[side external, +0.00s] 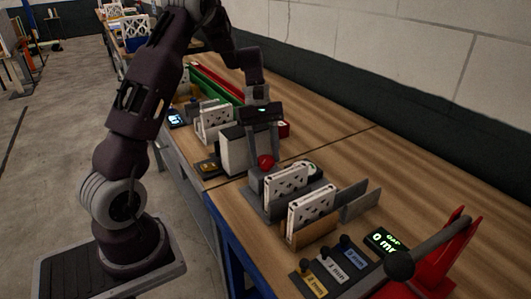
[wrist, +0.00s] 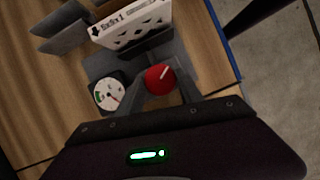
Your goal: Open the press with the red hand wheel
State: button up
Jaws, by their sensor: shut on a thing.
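The red hand wheel (side external: 265,162) is a small round knob at the near end of the grey press (side external: 259,200). In the wrist view the wheel (wrist: 159,76) lies between my two fingers and carries a pale line mark. My gripper (side external: 264,150) reaches down from above and is shut on the wheel; the fingers also show in the wrist view (wrist: 160,86). A white perforated filter (side external: 286,181) stands upright in the press beyond the wheel, and shows in the wrist view (wrist: 130,24). A round white dial gauge (wrist: 108,94) sits beside the wheel.
A second filter (side external: 311,211) stands in a tan holder. A red stand with a grey lever (side external: 440,240), a lit display (side external: 384,241) and labelled knobs (side external: 331,264) are at the near right. More filters (side external: 214,122) and green and red rails lie behind. A wall closes the right.

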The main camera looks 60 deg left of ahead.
jog(key=n, duration=0.2)
jog(key=n+t, duration=0.1)
jog(key=shift+s+n+t, duration=0.15)
jog(key=shift+n+t, duration=0.15)
jog(key=shift+n, duration=0.1)
jog(key=n+t, duration=0.1)
jog(key=n, duration=0.2)
jog(key=shift+s+n, duration=0.15)
jog(key=shift+n, duration=0.15)
jog(key=n+t+y, duration=0.1)
jog(key=n, duration=0.2)
jog(key=n+t+y, duration=0.1)
jog(key=n, duration=0.2)
jog(key=shift+s+d, duration=0.15)
jog(key=shift+d, duration=0.05)
jog(key=n+y, duration=0.1)
jog(key=n, duration=0.2)
jog(key=shift+d+n+t, duration=0.15)
jog(key=shift+n+t, duration=0.15)
jog(key=shift+n, duration=0.1)
jog(key=n+y, duration=0.1)
jog(key=n, duration=0.2)
jog(key=shift+d+n+y, duration=0.15)
jog(key=shift+n+y, duration=0.15)
jog(key=n+y, duration=0.2)
jog(key=n, duration=0.3)
jog(key=shift+d+n, duration=0.1)
jog(key=shift+n, duration=0.6)
jog(key=o, duration=1.3)
